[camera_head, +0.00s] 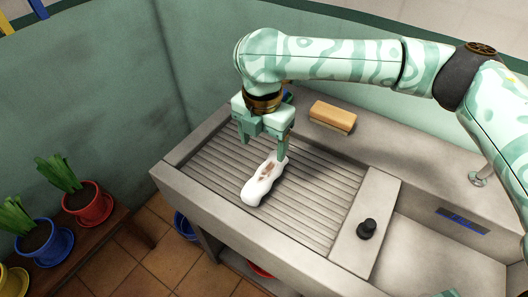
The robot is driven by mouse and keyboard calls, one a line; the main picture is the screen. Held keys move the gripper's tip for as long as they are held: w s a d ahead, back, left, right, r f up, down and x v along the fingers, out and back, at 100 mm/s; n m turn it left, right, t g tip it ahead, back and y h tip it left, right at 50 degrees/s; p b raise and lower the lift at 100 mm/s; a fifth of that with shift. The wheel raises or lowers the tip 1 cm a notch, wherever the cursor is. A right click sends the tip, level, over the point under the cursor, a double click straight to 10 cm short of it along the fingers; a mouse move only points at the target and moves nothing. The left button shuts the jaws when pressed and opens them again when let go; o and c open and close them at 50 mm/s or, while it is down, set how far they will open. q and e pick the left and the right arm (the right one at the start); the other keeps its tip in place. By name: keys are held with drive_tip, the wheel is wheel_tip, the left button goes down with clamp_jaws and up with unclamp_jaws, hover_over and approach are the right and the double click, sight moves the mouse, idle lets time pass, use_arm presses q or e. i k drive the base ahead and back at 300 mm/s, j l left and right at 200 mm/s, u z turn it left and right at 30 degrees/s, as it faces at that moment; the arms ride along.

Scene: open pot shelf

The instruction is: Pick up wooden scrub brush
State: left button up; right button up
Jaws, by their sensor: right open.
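The wooden scrub brush (333,117), a tan block with a darker lower side, lies on the grey back ledge of the sink unit, right of my right gripper. My right gripper (263,147) points down over the ribbed drainboard, open, its fingers apart. It is left of the brush and not touching it. A white bottle-like object (262,184) with a brown mark lies on the drainboard just below the gripper. Its upper end is close to the right fingertip; I cannot tell if they touch. My left gripper does not show.
The ribbed drainboard (215,178) is otherwise mostly clear. A black knob-like object (367,228) stands on the strip beside the basin. A blue-green item behind my gripper is partly hidden. A green wall rises behind the ledge. Potted plants (88,203) stand on a wooden shelf at left.

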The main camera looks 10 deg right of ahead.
sight(336, 119)
drive_tip(key=z, duration=0.95)
